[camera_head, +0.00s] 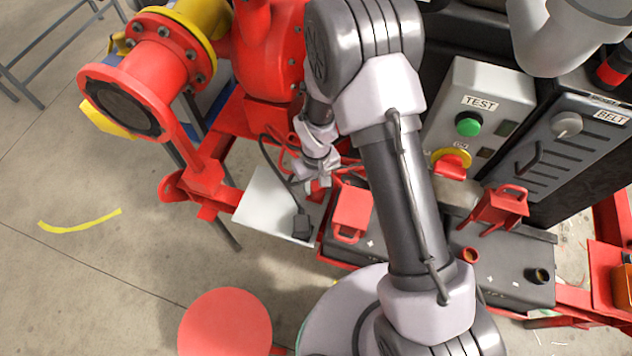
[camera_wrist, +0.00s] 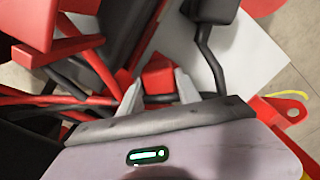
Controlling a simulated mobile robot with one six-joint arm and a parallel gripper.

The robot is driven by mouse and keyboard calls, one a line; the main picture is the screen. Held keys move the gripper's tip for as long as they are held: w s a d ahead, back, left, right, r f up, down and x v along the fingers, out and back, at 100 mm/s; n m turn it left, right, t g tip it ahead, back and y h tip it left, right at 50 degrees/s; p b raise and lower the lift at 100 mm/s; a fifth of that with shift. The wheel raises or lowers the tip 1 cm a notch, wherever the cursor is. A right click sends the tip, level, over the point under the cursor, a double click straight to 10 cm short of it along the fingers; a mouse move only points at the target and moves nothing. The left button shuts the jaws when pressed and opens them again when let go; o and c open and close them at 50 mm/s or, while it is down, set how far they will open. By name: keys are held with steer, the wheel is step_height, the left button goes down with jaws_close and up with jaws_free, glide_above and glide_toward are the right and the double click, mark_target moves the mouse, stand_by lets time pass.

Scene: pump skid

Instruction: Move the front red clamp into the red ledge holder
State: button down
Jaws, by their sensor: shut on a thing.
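My gripper (camera_head: 318,182) is low over the pale plate, beside the red pump frame. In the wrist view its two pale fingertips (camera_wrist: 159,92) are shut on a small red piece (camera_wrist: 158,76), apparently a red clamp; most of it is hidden. A red block with a loop handle (camera_head: 352,207) stands on the dark ledge (camera_head: 345,250), just right of my gripper. A similar red handled block (camera_head: 499,208) stands further right. I cannot tell which part is the red ledge holder.
A pale plate (camera_head: 262,205) carries a dark cabled box (camera_head: 301,226). Red bars (camera_wrist: 75,60) crowd the left of the wrist view. A red round disc (camera_head: 225,322) is at the front. Floor at left is open.

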steer(key=shift+f, duration=0.2)
steer(key=c, duration=0.8)
jaws_free()
steer(key=shift+o, duration=0.2)
steer(key=shift+r, duration=0.1)
step_height(320, 180, up, 17)
steer(key=p, duration=0.5)
steer(key=shift+r+p, duration=0.15)
steer(key=shift+p, duration=0.2)
